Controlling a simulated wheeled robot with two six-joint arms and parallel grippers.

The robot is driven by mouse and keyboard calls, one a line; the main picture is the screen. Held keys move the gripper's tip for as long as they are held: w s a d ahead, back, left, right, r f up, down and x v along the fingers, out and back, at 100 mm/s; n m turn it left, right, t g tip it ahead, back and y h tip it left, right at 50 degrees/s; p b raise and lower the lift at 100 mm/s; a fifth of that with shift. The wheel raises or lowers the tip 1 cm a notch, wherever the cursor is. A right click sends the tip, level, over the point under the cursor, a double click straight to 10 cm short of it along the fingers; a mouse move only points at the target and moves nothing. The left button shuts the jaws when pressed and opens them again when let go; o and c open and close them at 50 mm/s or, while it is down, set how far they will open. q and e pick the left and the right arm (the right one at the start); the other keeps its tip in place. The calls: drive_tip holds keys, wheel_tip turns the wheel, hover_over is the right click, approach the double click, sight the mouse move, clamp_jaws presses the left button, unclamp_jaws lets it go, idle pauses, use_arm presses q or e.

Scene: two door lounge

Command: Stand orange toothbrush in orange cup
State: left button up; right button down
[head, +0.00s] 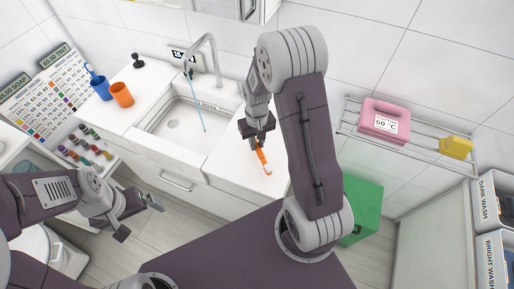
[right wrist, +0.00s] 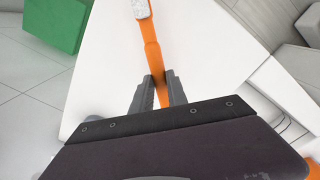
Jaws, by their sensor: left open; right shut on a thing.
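The orange toothbrush (head: 262,158) is at the counter to the right of the sink in the head view. My right gripper (head: 257,136) is shut on it. In the right wrist view the toothbrush (right wrist: 148,38) runs up between the fingers of the right gripper (right wrist: 160,88), with its white bristles at the top edge. I cannot tell whether it touches the counter. The orange cup (head: 122,95) stands upright on the counter left of the sink, far from the right gripper. My left gripper (head: 138,218) is open and empty, low over the floor in front of the drawers.
A blue cup (head: 100,88) with a blue brush stands beside the orange cup. The sink (head: 178,125), its tall faucet (head: 212,55) and a hanging blue strand lie between the cups and my right gripper. A green box (head: 362,208) stands on the floor at right.

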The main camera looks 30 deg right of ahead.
sight(257, 145)
wheel_tip(257, 145, down, 3)
drive_tip(key=shift+s+f, duration=0.1)
drive_tip(key=shift+f, duration=0.25)
drive_tip(key=shift+f, duration=0.15)
drive_tip(key=c, duration=1.3)
unclamp_jaws()
